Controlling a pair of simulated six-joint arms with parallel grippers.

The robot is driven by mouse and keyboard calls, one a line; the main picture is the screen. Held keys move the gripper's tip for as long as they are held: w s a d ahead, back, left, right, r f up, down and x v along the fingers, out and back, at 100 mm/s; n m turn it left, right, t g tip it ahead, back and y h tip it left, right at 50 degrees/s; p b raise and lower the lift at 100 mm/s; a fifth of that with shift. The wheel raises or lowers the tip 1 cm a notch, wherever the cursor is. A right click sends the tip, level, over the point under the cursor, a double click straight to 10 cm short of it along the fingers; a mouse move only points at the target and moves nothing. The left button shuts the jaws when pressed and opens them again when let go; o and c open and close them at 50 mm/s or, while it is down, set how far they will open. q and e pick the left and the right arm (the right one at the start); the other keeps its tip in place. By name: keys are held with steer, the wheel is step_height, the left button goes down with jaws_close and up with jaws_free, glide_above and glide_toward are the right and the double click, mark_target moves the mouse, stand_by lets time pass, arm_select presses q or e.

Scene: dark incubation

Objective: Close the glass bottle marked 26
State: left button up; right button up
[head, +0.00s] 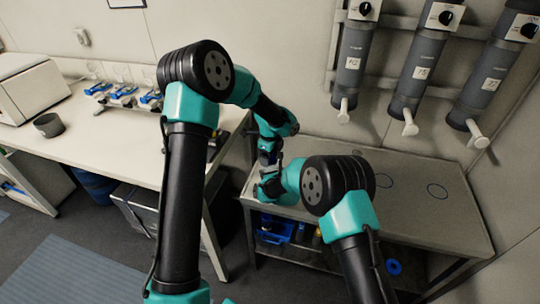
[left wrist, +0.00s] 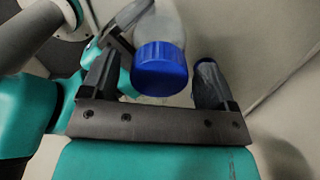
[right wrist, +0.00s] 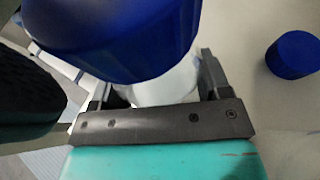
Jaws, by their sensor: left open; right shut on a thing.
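A clear glass bottle (left wrist: 160,22) with a blue cap (left wrist: 160,70) on its mouth shows in the left wrist view; whether the cap is tight cannot be told. My left gripper (left wrist: 156,76) is open, its fingers apart on either side of the cap. In the right wrist view my right gripper (right wrist: 160,88) is shut on the bottle (right wrist: 155,90), below the large blue cap (right wrist: 115,35). A second blue cap (right wrist: 292,55) lies apart at the right. No mark 26 is readable.
A grey bench (head: 400,200) with drawn circles stands under three labelled wall dispensers (head: 415,70). Its right part is clear. A white table (head: 80,140) at the left carries a dark pot (head: 48,125) and blue racks (head: 122,92). Blue items (head: 275,230) sit on the bench's lower shelf.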

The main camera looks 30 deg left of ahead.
arm_select(q)
steer(key=shift+r, duration=2.3)
steer(key=shift+c, duration=0.4)
